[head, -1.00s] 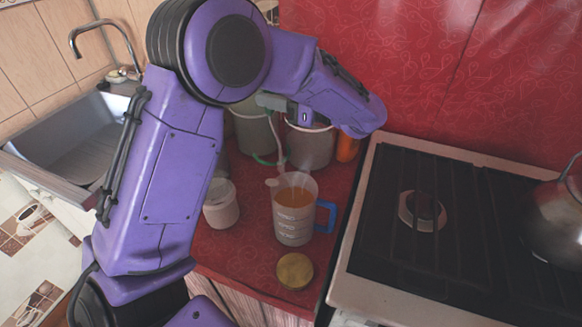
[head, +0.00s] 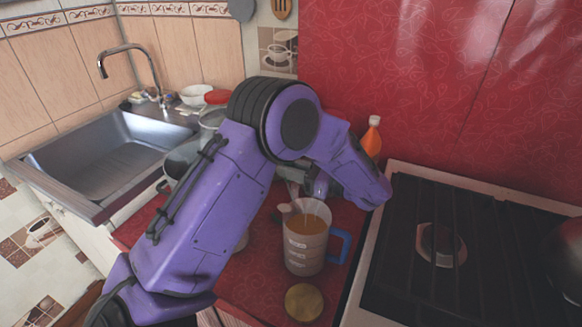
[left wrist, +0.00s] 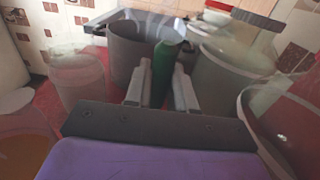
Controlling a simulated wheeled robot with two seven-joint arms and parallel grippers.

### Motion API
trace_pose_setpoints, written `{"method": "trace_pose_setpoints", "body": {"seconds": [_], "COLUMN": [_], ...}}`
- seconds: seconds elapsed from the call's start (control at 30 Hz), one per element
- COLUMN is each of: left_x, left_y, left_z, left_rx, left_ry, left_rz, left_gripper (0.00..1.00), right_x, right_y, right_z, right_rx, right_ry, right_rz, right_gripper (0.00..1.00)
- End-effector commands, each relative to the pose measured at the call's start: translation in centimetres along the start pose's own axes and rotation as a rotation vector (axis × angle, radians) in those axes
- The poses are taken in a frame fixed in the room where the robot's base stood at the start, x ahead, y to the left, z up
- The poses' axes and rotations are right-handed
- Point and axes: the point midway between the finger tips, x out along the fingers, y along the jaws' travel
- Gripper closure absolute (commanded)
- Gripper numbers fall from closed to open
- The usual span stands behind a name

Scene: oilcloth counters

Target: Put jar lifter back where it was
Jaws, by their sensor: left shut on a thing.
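The jar lifter (left wrist: 162,72) shows in the left wrist view as an upright green piece between my fingers. The rest of it is hidden. My left gripper (left wrist: 161,88) is shut on it, with a grey pot (left wrist: 122,45) just beyond. My right gripper is not in view.
Translucent buckets (left wrist: 225,75) stand close on the right in the wrist view; a pale container (left wrist: 75,80) stands left. A gold lid (head: 303,302) lies before the jug. An orange bottle (head: 371,140) stands behind, the stove (head: 430,235) right, the sink (head: 105,160) left.

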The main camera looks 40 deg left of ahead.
Motion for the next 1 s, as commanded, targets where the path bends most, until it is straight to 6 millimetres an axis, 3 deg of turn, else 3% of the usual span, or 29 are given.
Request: {"method": "trace_pose_setpoints", "body": {"seconds": [0.37,0.4,0.47,0.8,1.0], "left_x": [0.0,0.0,0.0,0.0,-4.7], "left_y": [0.0,0.0,0.0,0.0,-0.1], "left_z": [-0.6,-0.4,-0.3,0.4,-0.4], "left_rx": [-0.002,-0.001,-0.001,-0.001,-0.005], "left_ry": [0.0,0.0,0.0,0.0,-0.003], "left_rz": [0.0,0.0,0.0,-0.001,-0.006], "left_gripper": [1.0,0.64,0.5,0.5,0.5], "right_x": [0.6,0.4,0.4,-0.4,1.4], "right_y": [-0.1,0.0,0.0,0.0,-0.1], "right_z": [0.2,0.2,0.2,-0.2,0.6], "right_rx": [0.0,0.0,0.0,0.0,0.0], "right_ry": [0.0,0.0,0.0,0.0,0.0], "right_rz": [0.0,0.0,0.0,0.0,0.0], "right_gripper": [0.57,0.57,0.57,0.57,0.57]}}
